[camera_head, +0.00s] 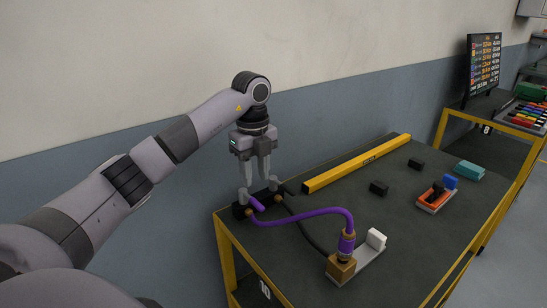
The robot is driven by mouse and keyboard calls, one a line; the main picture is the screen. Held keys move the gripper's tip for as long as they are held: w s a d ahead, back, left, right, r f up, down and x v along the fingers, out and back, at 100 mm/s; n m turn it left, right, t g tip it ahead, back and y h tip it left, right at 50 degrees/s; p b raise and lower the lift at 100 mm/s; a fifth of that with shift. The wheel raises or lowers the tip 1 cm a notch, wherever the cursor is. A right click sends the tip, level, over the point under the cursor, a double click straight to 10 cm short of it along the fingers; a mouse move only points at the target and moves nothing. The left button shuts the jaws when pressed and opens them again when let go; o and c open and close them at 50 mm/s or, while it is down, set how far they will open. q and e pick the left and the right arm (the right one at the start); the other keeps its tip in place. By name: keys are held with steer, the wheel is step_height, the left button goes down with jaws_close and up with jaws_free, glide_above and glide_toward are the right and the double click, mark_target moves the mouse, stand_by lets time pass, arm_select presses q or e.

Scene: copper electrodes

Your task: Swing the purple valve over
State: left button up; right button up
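A black fixture (240,211) sits at the table's near left corner, with a short purple piece (256,203) on it. A purple hose (310,212) runs from there to a purple and brass upright fitting (346,245) on a brass block. I cannot tell for sure which purple part is the valve. My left gripper (259,190) points down over the black fixture. Its two fingers are apart, at the fixture's back side and close to the purple piece. I see nothing held between them; contact with the fixture cannot be made out. My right gripper is not in view.
A yellow bar (357,163) lies along the back of the dark table (300,270). A white block (376,239) stands beside the brass block. Small black blocks, an orange holder (436,201) and a teal block (470,170) lie to the right. The front middle is clear.

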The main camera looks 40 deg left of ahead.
mark_target(257, 203)
arm_select(q)
steer(key=shift+w+a+f, duration=0.1)
steer(key=shift+w+a, duration=0.05)
steer(key=shift+w, duration=0.3)
steer(key=shift+s+f, duration=0.2)
steer(key=shift+f, duration=3.85)
steer(key=shift+f, duration=0.2)
jaws_close()
